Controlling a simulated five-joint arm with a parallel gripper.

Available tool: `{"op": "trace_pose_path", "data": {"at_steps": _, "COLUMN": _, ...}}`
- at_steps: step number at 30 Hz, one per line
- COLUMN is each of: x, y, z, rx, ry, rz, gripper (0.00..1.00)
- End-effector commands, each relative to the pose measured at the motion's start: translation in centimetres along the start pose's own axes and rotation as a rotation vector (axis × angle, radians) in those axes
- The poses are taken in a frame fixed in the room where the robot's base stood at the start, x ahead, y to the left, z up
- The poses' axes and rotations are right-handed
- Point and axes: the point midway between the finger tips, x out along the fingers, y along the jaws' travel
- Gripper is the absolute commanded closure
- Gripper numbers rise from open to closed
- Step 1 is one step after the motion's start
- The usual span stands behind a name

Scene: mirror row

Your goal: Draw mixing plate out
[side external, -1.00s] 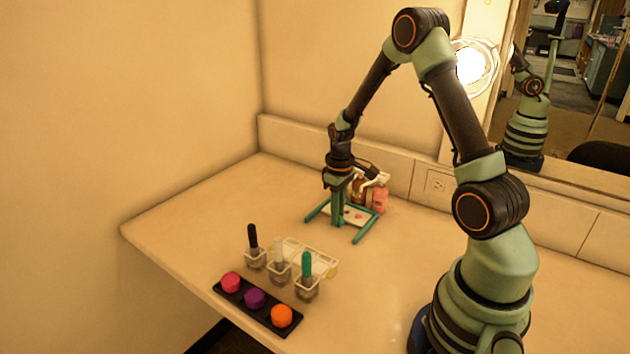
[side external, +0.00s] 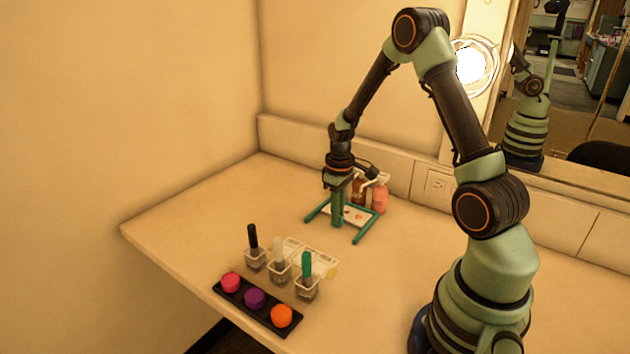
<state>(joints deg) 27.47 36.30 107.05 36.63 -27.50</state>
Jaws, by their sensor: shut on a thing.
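The mixing plate (side external: 355,215) is a small white plate with reddish spots, lying low between two green rails (side external: 367,226) at the back of the counter. My gripper (side external: 338,222) points down at the plate's near left edge. It is shut on the plate's edge, though its fingers hide the exact contact. Part of the plate is hidden behind the fingers.
Bottles (side external: 380,195), one pink, stand close behind the plate. In front are several small cups with sticks (side external: 280,272), a clear palette (side external: 318,259) and a black tray (side external: 243,299) with red, purple and orange pots. Counter between is clear.

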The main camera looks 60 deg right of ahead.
Motion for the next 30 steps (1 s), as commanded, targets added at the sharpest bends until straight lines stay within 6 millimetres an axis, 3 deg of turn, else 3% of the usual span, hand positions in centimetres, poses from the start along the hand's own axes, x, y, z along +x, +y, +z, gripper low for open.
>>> {"op": "trace_pose_path", "data": {"at_steps": 5, "x": -0.1, "y": -0.4, "z": 0.0, "rx": -0.001, "ry": -0.002, "rz": -0.001, "gripper": 1.0}}
{"op": "trace_pose_path", "data": {"at_steps": 15, "x": -0.1, "y": -6.3, "z": -0.1, "rx": -0.003, "ry": 0.001, "rz": 0.0, "gripper": 1.0}}
{"op": "trace_pose_path", "data": {"at_steps": 25, "x": -0.1, "y": -6.8, "z": 0.0, "rx": 0.001, "ry": 0.0, "rz": 0.0, "gripper": 1.0}}
{"op": "trace_pose_path", "data": {"at_steps": 26, "x": -0.1, "y": -6.8, "z": 0.0, "rx": 0.001, "ry": 0.0, "rz": 0.0, "gripper": 0.79}}
{"op": "trace_pose_path", "data": {"at_steps": 28, "x": -0.1, "y": -6.8, "z": 0.0, "rx": 0.001, "ry": 0.001, "rz": 0.0, "gripper": 0.53}}
{"op": "trace_pose_path", "data": {"at_steps": 30, "x": -0.1, "y": -6.8, "z": 0.0, "rx": 0.001, "ry": 0.0, "rz": 0.0, "gripper": 0.53}}
